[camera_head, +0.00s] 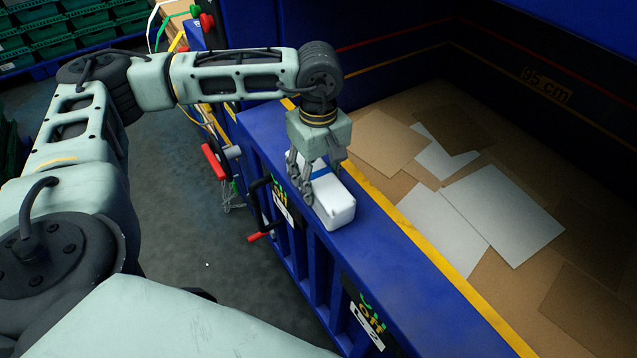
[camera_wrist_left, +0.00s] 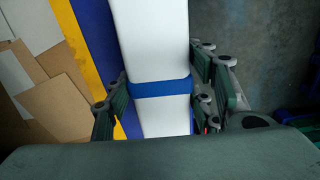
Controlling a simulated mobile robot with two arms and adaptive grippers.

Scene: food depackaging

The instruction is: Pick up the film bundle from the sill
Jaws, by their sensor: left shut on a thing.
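The film bundle (camera_head: 333,206) is a white, rounded block with a blue band around it. It lies on the blue sill (camera_head: 365,245) of the large blue container in the head view. My left gripper (camera_head: 316,180) reaches down over it with its fingers on either side. In the left wrist view the white bundle (camera_wrist_left: 152,50) runs lengthwise between the two fingers, with its blue band (camera_wrist_left: 160,88) between the fingertips. My left gripper is shut on the bundle. Part of the bundle is hidden behind the gripper. My right gripper is not in view.
Inside the container lie flat brown cardboard sheets (camera_head: 395,143) and white sheets (camera_head: 503,213). A yellow strip (camera_head: 415,237) edges the sill. Red-handled levers (camera_head: 215,161) stick out on its outer side. Green crates (camera_head: 60,45) stand at the back left. The grey floor between is mostly clear.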

